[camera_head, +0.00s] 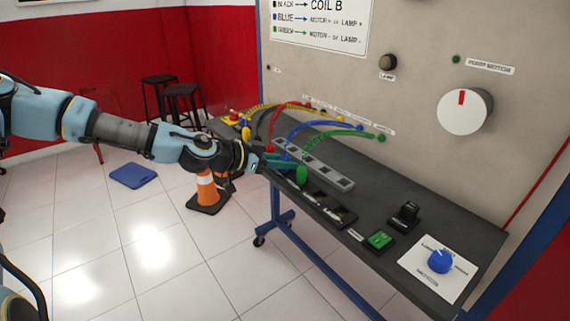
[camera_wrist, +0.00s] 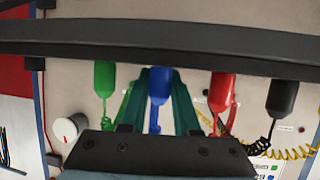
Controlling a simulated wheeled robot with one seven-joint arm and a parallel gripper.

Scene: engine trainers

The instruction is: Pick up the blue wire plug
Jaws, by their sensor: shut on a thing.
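The blue wire plug (camera_wrist: 159,84) sits in the middle of the wrist view, between the two teal fingers of my gripper (camera_wrist: 158,100). My gripper is shut on it. In the head view my gripper (camera_head: 278,160) is at the front edge of the dark table, and the plug itself is mostly hidden by the fingers. The blue wire (camera_head: 320,126) arches from there to the panel at the back. The green plug (camera_wrist: 104,77) is left of my gripper in the wrist view, and the red plug (camera_wrist: 221,90) and black plug (camera_wrist: 282,97) are to the right.
A grey strip with holes (camera_head: 328,175) lies on the table (camera_head: 440,227) behind my gripper. The green plug (camera_head: 302,174) stands close on the right. Switches and a blue knob (camera_head: 439,261) are further right. An orange cone (camera_head: 207,190) stands on the floor below my arm.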

